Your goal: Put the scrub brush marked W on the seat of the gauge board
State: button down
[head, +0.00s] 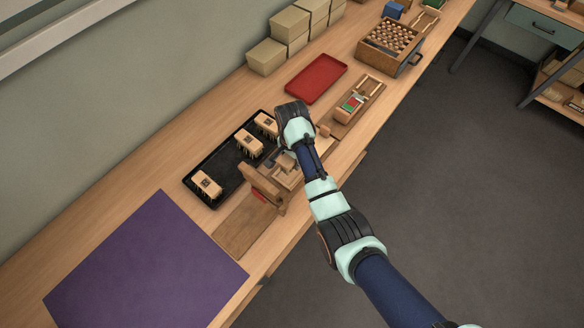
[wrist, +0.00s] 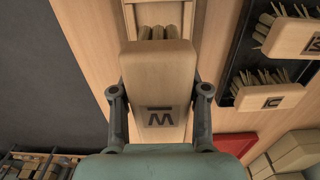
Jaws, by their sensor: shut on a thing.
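The scrub brush marked W (wrist: 157,75) is a pale wooden block held in my gripper (wrist: 159,93) in the wrist view. The W faces the camera, and the bristles show at the block's far end. One finger presses each side of the block. A pale wooden frame (wrist: 130,18) lies beyond the brush, partly hidden by it. In the head view, a board with red and green patches (head: 352,103) lies to the right of my arm; I cannot tell whether it is the gauge board. My arm hides the held brush in the head view.
A black tray (head: 196,187) holds three other brushes. A wooden fixture with an upright (head: 262,187) stands near the bench's front edge. A red tray (head: 316,78), stacked boxes (head: 266,57) and a peg block (head: 390,40) lie farther along. The purple mat (head: 145,265) is bare.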

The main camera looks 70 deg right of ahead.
jog(key=shift+f+b, duration=0.65)
jog(key=shift+f, duration=2)
jog(key=shift+f, duration=0.15)
jog(key=c, duration=0.6)
grip_release()
notch_tip(320, 180, up, 12)
jog(key=p, duration=0.3)
jog(key=shift+r, duration=0.2)
